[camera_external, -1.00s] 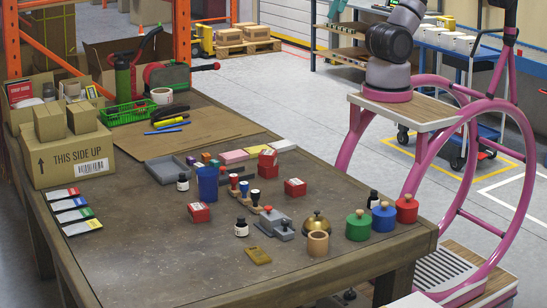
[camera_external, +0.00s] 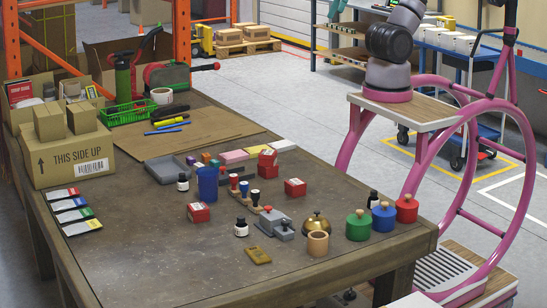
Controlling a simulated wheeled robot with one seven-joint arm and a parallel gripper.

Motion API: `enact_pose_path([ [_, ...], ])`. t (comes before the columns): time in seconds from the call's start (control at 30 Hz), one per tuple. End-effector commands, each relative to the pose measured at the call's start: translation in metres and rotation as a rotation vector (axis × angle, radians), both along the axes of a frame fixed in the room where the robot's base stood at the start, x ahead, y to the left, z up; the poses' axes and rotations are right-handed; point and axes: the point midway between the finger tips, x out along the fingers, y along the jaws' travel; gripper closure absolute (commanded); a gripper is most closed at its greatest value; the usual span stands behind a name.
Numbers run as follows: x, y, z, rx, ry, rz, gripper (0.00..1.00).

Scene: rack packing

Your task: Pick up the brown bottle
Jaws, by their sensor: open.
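No bottle on the table shows clearly as brown. Three small dark bottles with white labels stand upright on the table (camera_external: 150,245). One dark bottle (camera_external: 183,183) is left of the blue cup. A third dark bottle (camera_external: 373,200) is at the right, partly hidden behind the blue round container. I cannot tell which of them is the brown one. My gripper is not in view; my arm rises out of the top right of the picture.
Near the bottles stand a blue cup (camera_external: 207,185), red boxes (camera_external: 295,188), handled stamps (camera_external: 255,197), a brass bell (camera_external: 316,225), a tan ring (camera_external: 318,244) and green (camera_external: 358,227), blue and red knobbed containers. Cardboard boxes (camera_external: 75,155) fill the far left.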

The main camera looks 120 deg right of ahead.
Motion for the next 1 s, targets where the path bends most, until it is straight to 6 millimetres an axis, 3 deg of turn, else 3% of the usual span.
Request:
enact_pose_path([
  [0.1,0.0,0.0,0.0,0.0,0.0,0.0,0.08],
  [0.17,0.0,0.0,0.0,0.0,0.0,0.0,0.21],
  [0.57,0.007,0.001,-0.007,-0.043,0.02,0.032,0.21],
  [0.77,0.043,0.012,-0.047,-0.28,0.125,0.246,0.21],
  [1.0,0.09,0.049,-0.119,-0.596,0.234,0.682,0.21],
])
